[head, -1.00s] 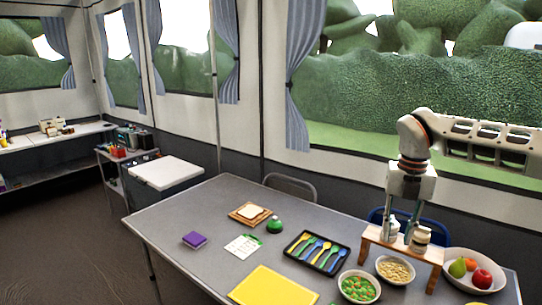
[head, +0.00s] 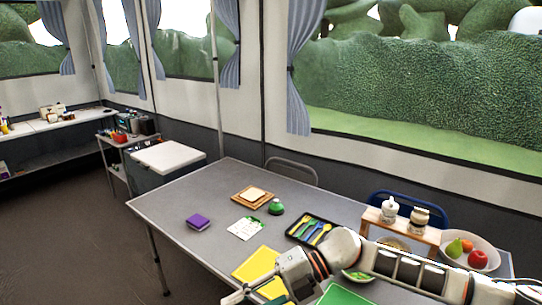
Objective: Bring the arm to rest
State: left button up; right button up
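My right arm comes in from the lower right and lies low across the front of the table (head: 172,205). My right gripper (head: 250,291) is at the bottom edge, over the front of the yellow mat (head: 255,263). Its fingertips are partly cut off by the frame, so I cannot tell how wide they stand; no held thing shows. Two jars, a white one (head: 389,210) and one with a beige label (head: 419,217), stand upright on the small wooden riser (head: 400,229), apart from the gripper. My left gripper is not in view.
A cutlery tray (head: 311,232), partly hidden bowls and a green board (head: 344,296) lie near my arm. The fruit bowl (head: 481,244) is at the right.

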jog(key=a+r+m+t+y, duration=0.4)
jog(key=m+t+y, duration=0.3)
jog(key=m, duration=0.1)
jog(key=w+d+f+m+t+h, duration=0.5)
jog(key=d+f+m+t+h, duration=0.3)
jog(key=d+f+m+t, duration=0.5)
jog(key=s+d+f+m+g+h, duration=0.4)
jog(key=s+d+f+m+h, duration=0.5)
jog(key=s+d+f, duration=0.7)
notch_tip(320, 180, down, 4)
jog(key=shift+d+r+m+g+h, duration=0.1)
jog(key=shift+d+m+g+h, duration=0.25)
jog(key=shift+d+m, duration=0.65)
